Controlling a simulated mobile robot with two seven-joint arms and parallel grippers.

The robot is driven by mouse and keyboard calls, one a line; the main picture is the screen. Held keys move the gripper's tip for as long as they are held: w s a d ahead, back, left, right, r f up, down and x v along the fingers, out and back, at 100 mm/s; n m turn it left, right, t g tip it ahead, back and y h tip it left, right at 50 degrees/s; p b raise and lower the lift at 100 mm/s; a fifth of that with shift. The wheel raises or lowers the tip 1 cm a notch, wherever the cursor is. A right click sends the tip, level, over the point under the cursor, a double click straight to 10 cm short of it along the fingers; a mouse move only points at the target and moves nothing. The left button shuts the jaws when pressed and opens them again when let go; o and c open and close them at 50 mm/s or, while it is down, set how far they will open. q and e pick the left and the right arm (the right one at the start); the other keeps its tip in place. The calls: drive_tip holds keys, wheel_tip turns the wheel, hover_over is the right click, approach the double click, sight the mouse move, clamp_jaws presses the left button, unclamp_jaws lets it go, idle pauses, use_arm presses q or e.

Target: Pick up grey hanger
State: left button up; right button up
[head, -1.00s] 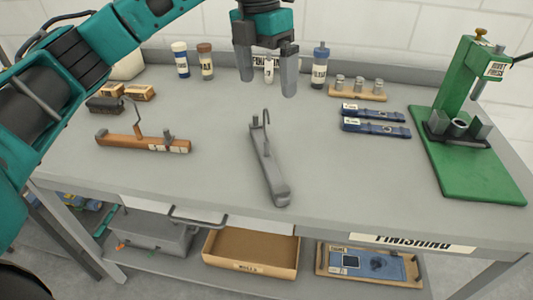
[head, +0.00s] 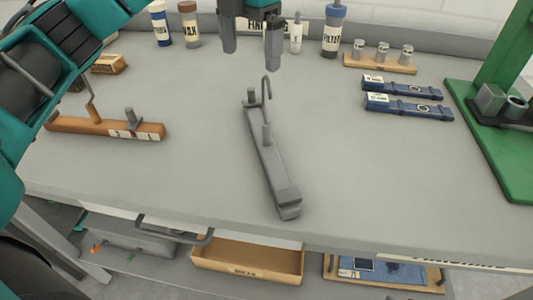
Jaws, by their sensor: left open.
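The grey hanger (head: 270,165) lies on the grey workbench near its middle. It is a long bar with a thin hook at its far end and a short peg on top. My left gripper (head: 251,58) is open and empty above the bench, beyond the hook end of the hanger and apart from it. Its fingers point down. My right gripper is not in view.
A wooden hanger (head: 105,128) lies to the left. Two blue bars (head: 408,106) lie to the right, near a green press (head: 510,150). Bottles, including a filter bottle (head: 333,32), line the back. The bench around the grey hanger is clear.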

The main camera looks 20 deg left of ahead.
use_arm(q)
drive_tip(key=b, duration=0.1)
hover_over(255, 106)
drive_tip(key=f, duration=0.6)
drive_tip(key=shift+s+a+f, duration=0.15)
drive_tip(key=shift+s, duration=0.1)
drive_tip(key=shift+w+d+f+b, duration=0.1)
drive_tip(key=shift+f+b, duration=0.1)
drive_tip(key=shift+f, duration=1.15)
drive_tip(key=shift+w+d+f+b, duration=0.1)
drive_tip(key=shift+f+b, duration=0.1)
drive_tip(key=shift+f, duration=1.1)
drive_tip(key=shift+c, duration=0.5)
